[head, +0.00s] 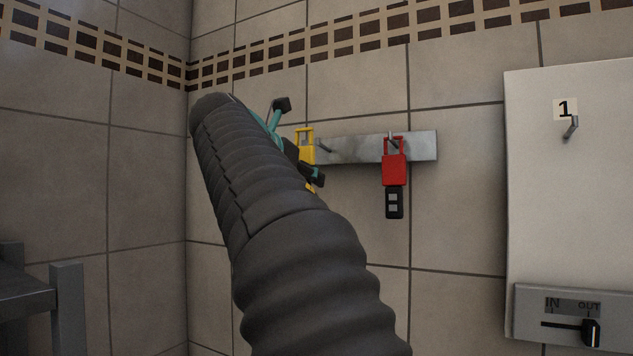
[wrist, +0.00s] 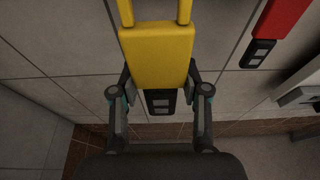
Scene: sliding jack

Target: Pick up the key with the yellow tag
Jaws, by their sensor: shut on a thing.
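The key with the yellow tag (head: 306,155) is at my gripper in the head view. In the wrist view its yellow tag (wrist: 157,55) is large and centred, loop up, with the black key part (wrist: 160,102) below. My gripper (wrist: 158,80) has one finger on each side of it and is shut on it. In the head view my gripper (head: 299,141) is partly hidden behind my dark ribbed arm. A metal hook (head: 325,146) shows just right of the yellow loop, seemingly apart from it.
A key with a red tag (head: 394,165) hangs from the grey wall rail (head: 423,146), right of my gripper. A white panel (head: 550,210) with a hook marked 1 (head: 571,127) and an IN/OUT slider (head: 588,332) is at right. A dark table (head: 25,297) stands lower left.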

